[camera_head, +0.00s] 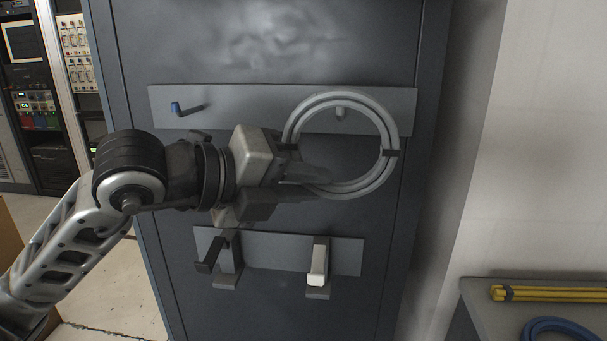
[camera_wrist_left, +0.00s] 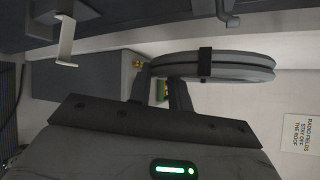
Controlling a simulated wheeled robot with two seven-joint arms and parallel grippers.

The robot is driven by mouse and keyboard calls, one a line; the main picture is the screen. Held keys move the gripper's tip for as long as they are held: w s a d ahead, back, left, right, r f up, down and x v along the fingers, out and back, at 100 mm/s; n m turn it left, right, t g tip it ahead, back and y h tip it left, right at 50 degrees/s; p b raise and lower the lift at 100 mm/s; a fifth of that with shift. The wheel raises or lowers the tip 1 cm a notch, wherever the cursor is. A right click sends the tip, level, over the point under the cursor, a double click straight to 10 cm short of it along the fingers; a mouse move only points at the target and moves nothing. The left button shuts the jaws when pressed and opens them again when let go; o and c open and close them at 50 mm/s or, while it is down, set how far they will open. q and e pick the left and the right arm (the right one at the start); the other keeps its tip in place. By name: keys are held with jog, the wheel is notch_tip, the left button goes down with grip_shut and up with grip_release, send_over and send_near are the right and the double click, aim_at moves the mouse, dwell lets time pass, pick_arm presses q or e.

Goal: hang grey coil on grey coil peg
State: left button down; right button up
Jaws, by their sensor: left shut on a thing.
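The grey coil (camera_head: 390,125) is a ring with dark tape bands, held in front of the cabinet's upper strip. My left gripper (camera_head: 303,174) is shut on its lower left side. In the left wrist view the coil (camera_wrist_left: 230,67) appears nearly edge-on, close to my gripper's fingers (camera_wrist_left: 165,95). A grey peg (camera_head: 340,112) on the upper strip shows through the ring's opening, just below its top. I cannot tell whether the ring is around the peg or still in front of its tip. My right gripper is not in view.
The upper strip (camera_head: 230,105) also carries a blue-tipped peg (camera_head: 176,108). A lower strip (camera_head: 346,255) has a dark holder (camera_head: 210,254) and a white-fronted one (camera_head: 318,262). A table (camera_head: 478,314) at lower right holds yellow rods (camera_head: 545,293) and a blue coil (camera_head: 555,324).

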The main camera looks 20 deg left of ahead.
pick_arm(q)
jog(key=w+a+f, duration=0.2)
jog(key=w, duration=0.7)
jog(key=shift+w+a+f, duration=0.2)
jog(key=shift+w+a, duration=0.05)
jog(key=shift+a, duration=0.1)
dwell(0.8)
dwell(0.4)
jog(key=c, duration=1.2)
grip_release()
jog(key=shift+f, duration=0.15)
